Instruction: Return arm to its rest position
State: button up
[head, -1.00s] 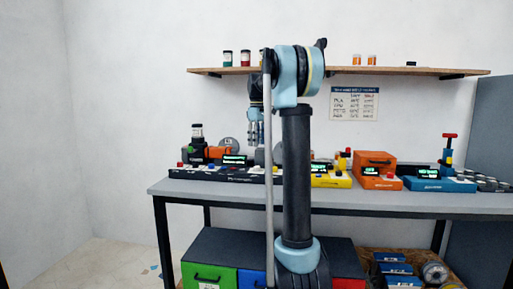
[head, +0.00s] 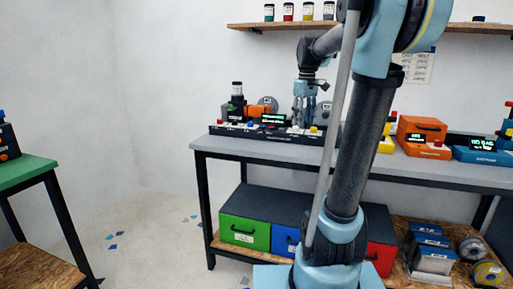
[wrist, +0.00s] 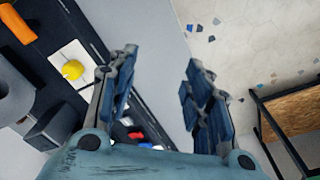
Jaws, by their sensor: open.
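My gripper (head: 306,118) hangs from my pale blue and dark arm (head: 355,150), pointing down in front of the row of machines on the grey bench (head: 225,143). In the wrist view my gripper (wrist: 160,60) has its two blue-padded fingers spread apart with nothing between them. Below them are the bench edge and floor. The near arm links hide part of the bench and shelf.
A dark control panel (head: 230,130) with buttons is near the gripper; orange machines (head: 420,130) stand right. A wooden shelf (head: 245,26) holds jars. Coloured drawers (head: 245,233) sit below. A green-topped table (head: 22,172) stands left, with open floor (head: 150,235) between.

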jog(key=s+f+m+t, duration=0.1)
jog(key=s+f+m, duration=0.5)
jog(key=s+f, duration=1.8)
jog(key=s, duration=0.3)
jog(key=shift+s+f, duration=0.15)
jog(key=shift+f, duration=0.15)
jog(key=shift+w+f, duration=0.2)
jog(key=shift+w, duration=0.3)
